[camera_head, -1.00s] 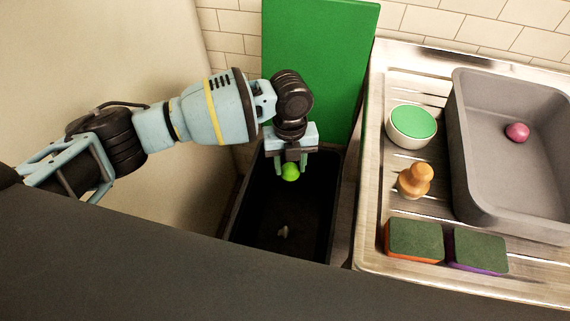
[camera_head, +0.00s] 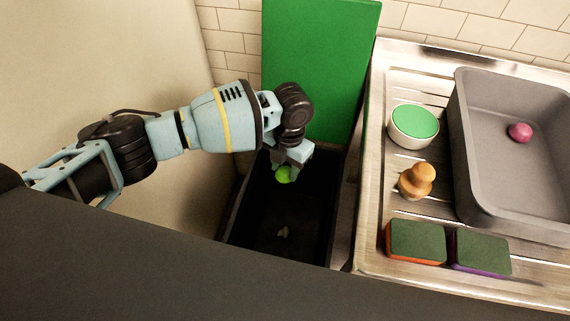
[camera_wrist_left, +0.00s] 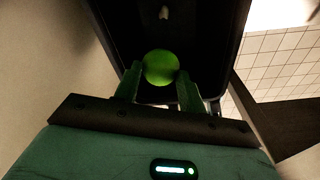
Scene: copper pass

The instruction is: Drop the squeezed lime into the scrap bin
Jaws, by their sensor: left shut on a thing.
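The squeezed lime (camera_head: 283,175) is a bright green ball. My left gripper (camera_head: 287,170) is shut on it and holds it over the black scrap bin (camera_head: 240,213), inside its opening near the far end. In the left wrist view the lime (camera_wrist_left: 159,67) sits between the two fingertips of my left gripper (camera_wrist_left: 152,80), with the dark bin (camera_wrist_left: 205,45) behind it. A small pale scrap (camera_head: 284,231) lies on the bin floor. My right gripper is not in view.
A green board (camera_head: 315,60) stands upright behind the bin. To the right, a steel drainboard (camera_head: 375,190) holds a green-topped bowl (camera_head: 413,126), a wooden stamp-like piece (camera_head: 418,181) and two sponges (camera_head: 415,241). A grey basin (camera_head: 490,150) holds a pink ball (camera_head: 520,132).

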